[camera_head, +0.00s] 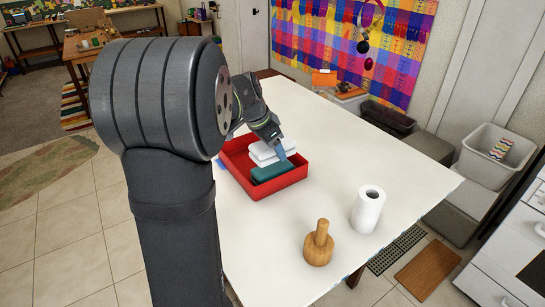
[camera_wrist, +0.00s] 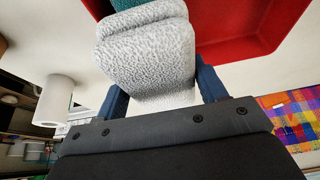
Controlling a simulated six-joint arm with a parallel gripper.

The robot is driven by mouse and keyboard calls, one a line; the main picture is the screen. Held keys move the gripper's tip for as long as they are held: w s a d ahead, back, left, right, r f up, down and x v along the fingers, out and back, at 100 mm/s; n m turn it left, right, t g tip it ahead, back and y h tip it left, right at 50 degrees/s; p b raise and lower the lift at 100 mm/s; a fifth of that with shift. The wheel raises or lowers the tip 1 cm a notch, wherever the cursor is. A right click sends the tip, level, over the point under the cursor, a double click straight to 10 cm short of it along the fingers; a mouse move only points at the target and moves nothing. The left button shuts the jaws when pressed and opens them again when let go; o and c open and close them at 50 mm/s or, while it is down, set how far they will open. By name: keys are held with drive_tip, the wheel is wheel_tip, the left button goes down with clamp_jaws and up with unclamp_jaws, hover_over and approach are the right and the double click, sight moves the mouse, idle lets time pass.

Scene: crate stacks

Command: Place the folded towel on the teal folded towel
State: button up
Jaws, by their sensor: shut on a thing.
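The white folded towel (camera_head: 262,151) is between the blue fingers of my gripper (camera_head: 278,150), at the red tray. In the wrist view the towel (camera_wrist: 150,60) fills the gap between the two fingers (camera_wrist: 163,92), and my gripper is shut on it. The teal folded towel (camera_head: 271,172) lies in the red tray (camera_head: 284,182), towards its near side. A bit of teal (camera_wrist: 122,4) shows past the white towel at the top of the wrist view. I cannot tell whether the two towels touch.
A white paper roll (camera_head: 368,209) and a wooden mallet-like object (camera_head: 318,245) stand on the white table (camera_head: 330,140), right of and nearer than the tray. The roll also shows at left in the wrist view (camera_wrist: 54,100).

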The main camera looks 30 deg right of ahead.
drive_tip(key=shift+f, duration=1.9)
drive_tip(key=shift+f, duration=0.1)
drive_tip(key=o, duration=1)
drive_tip(key=v, duration=1.2)
